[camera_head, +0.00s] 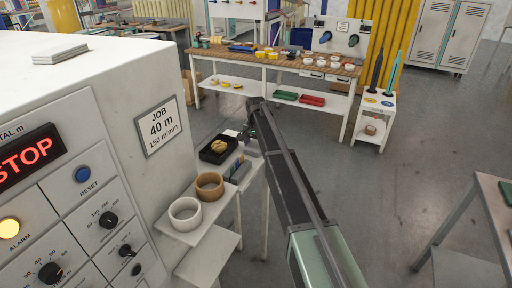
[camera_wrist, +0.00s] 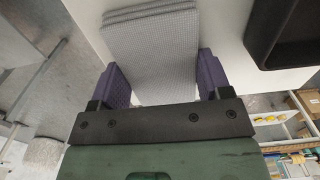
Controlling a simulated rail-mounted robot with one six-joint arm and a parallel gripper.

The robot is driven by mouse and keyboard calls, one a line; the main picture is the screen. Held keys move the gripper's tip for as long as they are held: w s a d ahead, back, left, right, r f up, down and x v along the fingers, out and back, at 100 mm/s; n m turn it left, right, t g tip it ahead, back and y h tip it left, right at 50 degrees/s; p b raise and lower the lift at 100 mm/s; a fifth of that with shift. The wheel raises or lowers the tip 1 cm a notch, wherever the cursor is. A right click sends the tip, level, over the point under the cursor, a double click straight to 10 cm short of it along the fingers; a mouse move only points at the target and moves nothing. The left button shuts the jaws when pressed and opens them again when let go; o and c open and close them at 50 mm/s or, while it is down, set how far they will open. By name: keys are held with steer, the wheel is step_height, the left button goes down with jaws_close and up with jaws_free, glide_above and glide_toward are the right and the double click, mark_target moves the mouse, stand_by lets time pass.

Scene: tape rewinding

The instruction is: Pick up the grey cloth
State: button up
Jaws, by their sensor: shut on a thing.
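The grey cloth (camera_wrist: 152,40) is a folded, finely checked pad that fills the space between my gripper's two purple fingers in the wrist view. My gripper (camera_wrist: 162,68) is shut on it, with one finger against each side. The far part of the cloth reaches beyond the fingertips over a white surface. In the head view my gripper (camera_head: 250,136) is at the small white side shelf, just right of the black tray, and the arm hides much of what is there. I cannot tell whether the cloth still touches the shelf.
The black tray (camera_head: 206,156) holding a yellow-brown item stands close beside my gripper. A brown ring (camera_head: 210,194) and a white ring (camera_head: 173,216) sit nearer on the white shelf. The white machine (camera_head: 125,95) stands at left. Open floor (camera_head: 400,190) lies to the right.

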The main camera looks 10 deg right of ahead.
step_height(320, 180, up, 20)
steer(key=p, duration=2)
steer(key=b, duration=1.4)
glide_above(256, 145)
step_height(256, 145, down, 14)
steer(key=shift+w+r, duration=0.15)
steer(key=shift+r, duration=0.1)
steer(key=shift+r+p, duration=0.3)
steer(key=shift+p, duration=0.25)
